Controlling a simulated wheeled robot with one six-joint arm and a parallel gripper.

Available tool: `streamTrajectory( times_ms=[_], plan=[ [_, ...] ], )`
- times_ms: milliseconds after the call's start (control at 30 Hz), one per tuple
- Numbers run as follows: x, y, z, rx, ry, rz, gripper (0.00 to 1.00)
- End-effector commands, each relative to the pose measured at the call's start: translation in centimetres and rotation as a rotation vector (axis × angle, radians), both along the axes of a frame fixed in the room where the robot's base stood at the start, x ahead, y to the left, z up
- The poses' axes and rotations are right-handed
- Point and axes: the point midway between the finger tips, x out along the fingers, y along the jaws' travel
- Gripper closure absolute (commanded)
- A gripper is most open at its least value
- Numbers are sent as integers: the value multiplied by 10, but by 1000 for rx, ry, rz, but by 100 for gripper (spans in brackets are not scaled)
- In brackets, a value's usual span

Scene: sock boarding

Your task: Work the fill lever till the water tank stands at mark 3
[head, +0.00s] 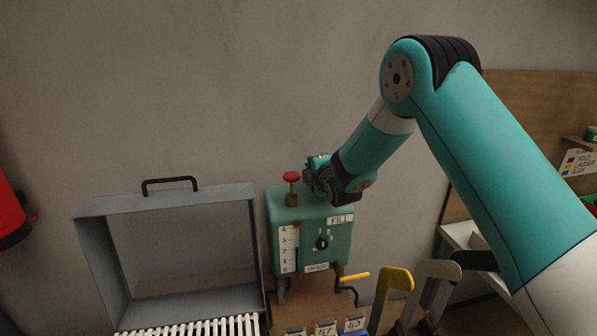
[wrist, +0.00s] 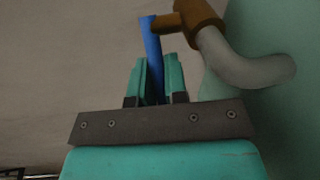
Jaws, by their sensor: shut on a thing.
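The green water tank (head: 312,218) stands against the wall in the head view. A white gauge strip (head: 288,240) on its front left has numbered marks and a blue column (head: 297,259). The column's top appears between the middle marks, but the exact reading is too small to tell. The blue fill lever (wrist: 153,45) rises between the fingers of my gripper (wrist: 155,75) in the wrist view, joined to a brass valve body (wrist: 190,20) with a grey pipe.
A red knob (head: 291,177) tops the tank; a black dial (head: 322,242) is on its front. A yellow-handled tap (head: 355,276) sticks out low on the right. An open grey box (head: 165,205) stands left, and yellow and grey upright forms (head: 397,279) stand in front right.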

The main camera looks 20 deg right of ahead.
Motion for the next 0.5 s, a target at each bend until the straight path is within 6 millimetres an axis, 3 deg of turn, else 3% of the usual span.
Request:
streamTrajectory(
  times_ms=[367, 400, 500],
  plan=[
    [-1, -9, -1, 1, 1, -26, 100],
    [-1, -9, -1, 1, 1, -26, 77],
    [-1, -9, -1, 1, 1, -26, 76]
  ],
)
